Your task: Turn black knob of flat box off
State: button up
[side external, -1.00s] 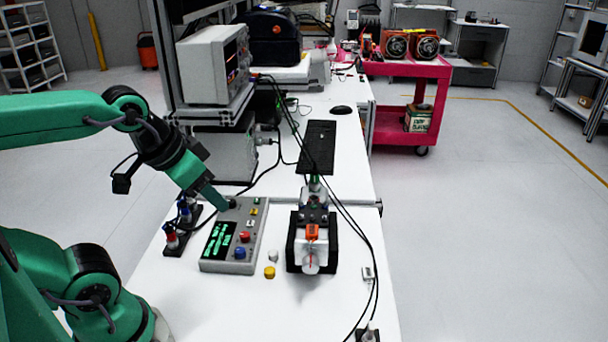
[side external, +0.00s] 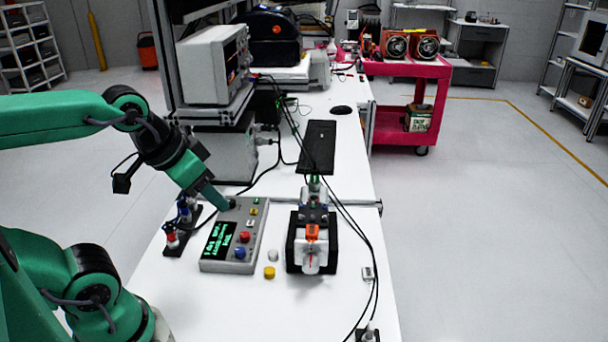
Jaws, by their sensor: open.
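The flat box (side external: 211,266) is a grey control box lying on the white table, with a dark screen (side external: 219,240) showing green text. A red knob (side external: 244,237) and a blue knob (side external: 240,253) sit on its front right part. The black knob (side external: 232,203) is at the box's far end, mostly hidden by my gripper. My gripper (side external: 222,206) points down at that knob from the upper left. Its fingertips are at or just over the knob; I cannot tell if they touch it. The gap between the fingers is too small to see.
A servo fixture (side external: 312,249) with an orange part stands right of the box. A yellow cap (side external: 269,272) and a white cap (side external: 273,255) lie between them. Connectors on a black strip (side external: 180,240) stand left of the box. Cables run along the table's right side. The front table is clear.

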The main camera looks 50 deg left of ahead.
jog(key=n+g, duration=0.6)
jog(key=n, duration=0.1)
send_over(231, 201)
notch_tip(231, 201, down, 13)
jog(key=shift+r, duration=0.2)
jog(key=shift+f, duration=3.9)
jog(key=shift+c, duration=0.4)
